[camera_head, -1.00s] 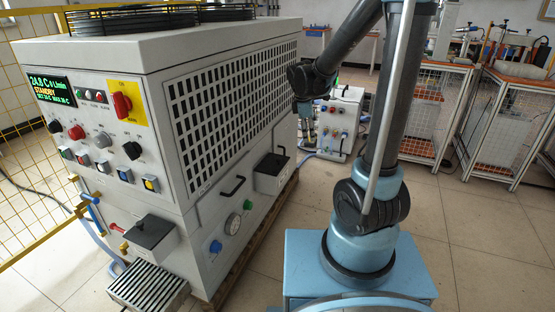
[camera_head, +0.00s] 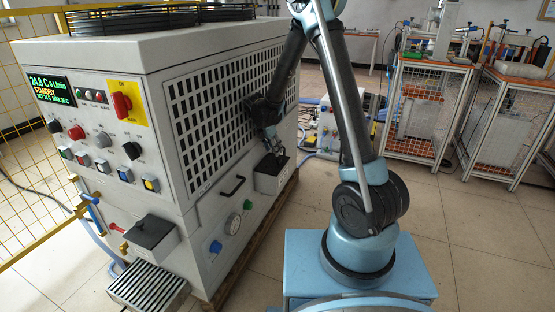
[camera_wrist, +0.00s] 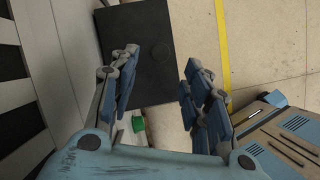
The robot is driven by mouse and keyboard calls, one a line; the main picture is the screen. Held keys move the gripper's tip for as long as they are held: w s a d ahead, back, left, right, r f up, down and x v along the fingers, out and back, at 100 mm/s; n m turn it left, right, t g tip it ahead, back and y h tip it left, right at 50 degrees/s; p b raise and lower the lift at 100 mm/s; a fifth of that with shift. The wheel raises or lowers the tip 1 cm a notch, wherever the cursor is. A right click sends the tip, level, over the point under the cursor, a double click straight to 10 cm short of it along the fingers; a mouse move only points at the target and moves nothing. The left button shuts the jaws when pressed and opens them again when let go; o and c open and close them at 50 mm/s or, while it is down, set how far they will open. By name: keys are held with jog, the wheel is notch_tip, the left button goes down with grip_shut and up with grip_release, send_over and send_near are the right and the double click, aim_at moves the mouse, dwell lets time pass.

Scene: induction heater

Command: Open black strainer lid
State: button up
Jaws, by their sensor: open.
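A black square lid (camera_head: 266,165) closes a small grey box (camera_head: 267,184) on the side of the large machine, towards its far end. A black lid with a small round knob also shows in the wrist view (camera_wrist: 150,25), below and ahead of the fingers. My gripper (camera_head: 277,148) is just above the far lid. In the wrist view my gripper (camera_wrist: 162,63) is open, with the knob between its finger lines and nothing held. Contact with the lid cannot be told. A second black lid (camera_head: 152,231) covers another grey box nearer the front; it looks shut.
The machine's grille wall (camera_head: 215,120) stands close left of my gripper.

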aim_at(278, 159)
jog(key=shift+x, duration=3.6)
jog(key=shift+r, duration=0.1)
grip_shut()
